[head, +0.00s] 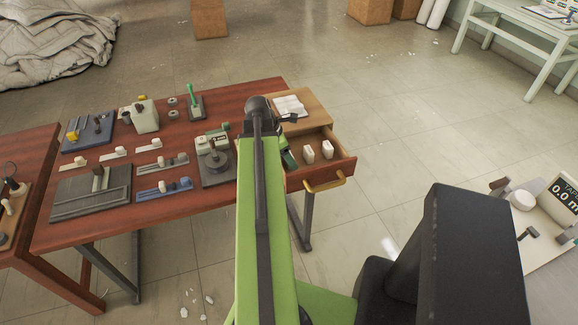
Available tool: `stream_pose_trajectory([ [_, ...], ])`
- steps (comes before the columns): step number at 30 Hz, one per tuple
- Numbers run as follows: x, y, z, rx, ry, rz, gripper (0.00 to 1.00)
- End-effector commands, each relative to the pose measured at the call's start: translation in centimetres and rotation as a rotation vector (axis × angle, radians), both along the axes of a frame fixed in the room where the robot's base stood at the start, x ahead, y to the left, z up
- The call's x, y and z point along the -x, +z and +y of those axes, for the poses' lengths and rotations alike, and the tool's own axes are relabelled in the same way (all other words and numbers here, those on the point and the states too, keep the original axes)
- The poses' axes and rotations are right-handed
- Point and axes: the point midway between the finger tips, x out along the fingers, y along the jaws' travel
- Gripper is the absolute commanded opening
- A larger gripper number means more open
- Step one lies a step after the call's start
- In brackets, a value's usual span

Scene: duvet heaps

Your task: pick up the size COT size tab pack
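A wooden drawer (335,172) is open at the right end of the red-brown table. Two small white packs (308,153) (327,149) stand in it. A dark green item (289,159) lies at the drawer's left, partly behind my arm. No size lettering is readable, so I cannot tell which, if any, is the COT pack. My green arm reaches across the table's right end. My gripper (288,118) is at its dark far end, near the drawer's back left. Its fingers are too small and hidden to show whether they are open.
An open booklet (290,106) lies behind the drawer. A crumpled duvet (50,45) lies at upper left. Floor right of the drawer is clear.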

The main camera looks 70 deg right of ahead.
Motion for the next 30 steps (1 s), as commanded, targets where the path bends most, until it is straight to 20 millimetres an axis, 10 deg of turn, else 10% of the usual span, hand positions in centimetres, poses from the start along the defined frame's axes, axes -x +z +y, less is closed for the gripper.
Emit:
stream_pose_trajectory([
  [7,0.16,-0.36,-0.13,0.0,0.0,0.0,0.7],
  [22,0.17,-0.37,-0.13,0.0,0.0,0.0,0.05],
  [30,0.18,-0.11,-0.14,0.0,-0.001,0.0,0.05],
])
